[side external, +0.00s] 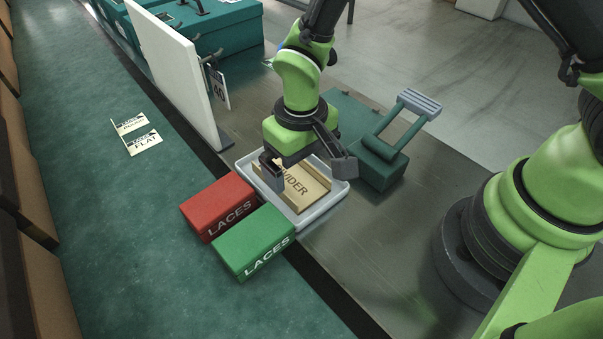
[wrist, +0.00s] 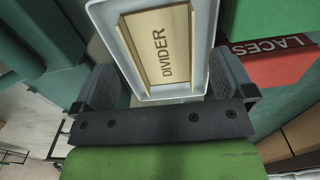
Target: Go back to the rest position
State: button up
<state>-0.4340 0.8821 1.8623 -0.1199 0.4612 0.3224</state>
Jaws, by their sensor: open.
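My gripper (side external: 308,172) is open above the white tray (side external: 335,195). Its two fingers are spread to either side of the tray's near part in the wrist view (wrist: 163,88). A wooden divider (side external: 308,192) marked DIVIDER lies in the tray, and it also shows in the wrist view (wrist: 172,65). Nothing shows between the fingertips. In the side view my gripper hides part of the tray and the divider.
A red LACES box (side external: 218,205) and a green LACES box (side external: 252,240) stand left of the tray. A dark green block with a grey-topped handle (side external: 385,165) stands at its right. A white upright panel (side external: 175,70), teal cases (side external: 225,25) and label cards (side external: 137,132) lie beyond.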

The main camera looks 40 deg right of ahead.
jog(key=s+d+r+m+t+y, duration=0.1)
jog(key=s+d+r+t, duration=0.15)
jog(key=r, duration=0.75)
jog(key=s+d+r+m+t, duration=0.1)
jog(key=d+r, duration=0.3)
jog(key=r, duration=0.6)
jog(key=s+d+r+m+t, duration=0.1)
jog(key=s+d+r+t, duration=0.1)
jog(key=s, duration=0.3)
jog(key=s+d+r+m+t+y, duration=0.1)
jog(key=s+d+r, duration=0.1)
jog(key=s+r, duration=0.2)
jog(key=shift+s+t, duration=0.35)
jog(key=shift+s, duration=0.55)
